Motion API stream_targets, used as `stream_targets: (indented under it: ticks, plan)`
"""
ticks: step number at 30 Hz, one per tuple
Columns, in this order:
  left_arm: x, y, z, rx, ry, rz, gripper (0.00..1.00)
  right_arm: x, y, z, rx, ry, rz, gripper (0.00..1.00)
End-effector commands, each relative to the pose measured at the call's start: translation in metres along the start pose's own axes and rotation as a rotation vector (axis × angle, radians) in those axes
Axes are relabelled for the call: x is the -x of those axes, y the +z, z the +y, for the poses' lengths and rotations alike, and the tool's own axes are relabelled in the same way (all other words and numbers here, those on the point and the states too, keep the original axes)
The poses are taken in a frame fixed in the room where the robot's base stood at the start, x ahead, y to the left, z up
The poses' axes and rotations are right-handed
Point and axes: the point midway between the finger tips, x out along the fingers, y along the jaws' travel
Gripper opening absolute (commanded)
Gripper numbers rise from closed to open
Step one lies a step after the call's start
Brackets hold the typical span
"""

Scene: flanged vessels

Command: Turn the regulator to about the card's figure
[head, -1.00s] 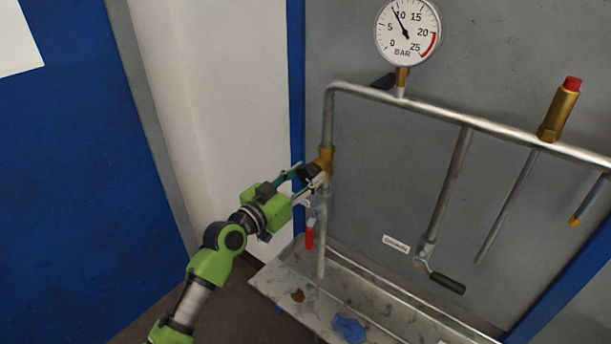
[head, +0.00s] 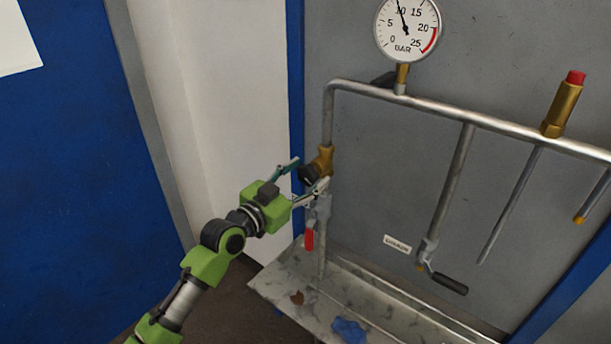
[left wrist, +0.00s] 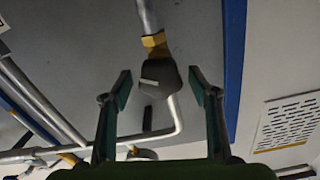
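The regulator is a brass body (head: 324,160) with a dark knob (head: 308,174) on the left upright pipe. In the left wrist view the black knob (left wrist: 158,78) shows a pale mark line. My left gripper (head: 311,171) is open, with its fingers on either side of the knob and visible gaps in the left wrist view (left wrist: 160,80). The round pressure gauge (head: 408,28) above reads near 10 bar, its top cut off by the frame. A white sheet (head: 15,38) at the upper left shows no figure. My right gripper is not in view.
A red-handled valve (head: 309,240) hangs just below the regulator. A metal tray (head: 310,284) with a blue cloth (head: 348,330) lies below. A black-handled valve (head: 449,284) and a brass fitting with a red cap (head: 563,105) are to the right.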

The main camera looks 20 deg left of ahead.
Motion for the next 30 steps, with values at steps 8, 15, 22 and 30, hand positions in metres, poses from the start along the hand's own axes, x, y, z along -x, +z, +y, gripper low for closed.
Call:
stream_targets:
  ticks: [8, 15, 22, 30]
  plan:
    - [0.007, 0.001, 0.000, 0.000, 0.000, -0.001, 0.55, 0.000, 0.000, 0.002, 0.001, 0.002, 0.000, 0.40]
    - [0.050, 0.002, 0.000, -0.003, 0.000, -0.004, 0.55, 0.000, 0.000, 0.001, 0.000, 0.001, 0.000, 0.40]
    - [0.093, 0.001, 0.001, -0.003, 0.002, -0.003, 0.55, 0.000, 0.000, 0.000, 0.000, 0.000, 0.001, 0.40]
    - [0.118, 0.000, 0.000, 0.000, 0.000, -0.001, 0.55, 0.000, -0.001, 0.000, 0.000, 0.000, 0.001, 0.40]
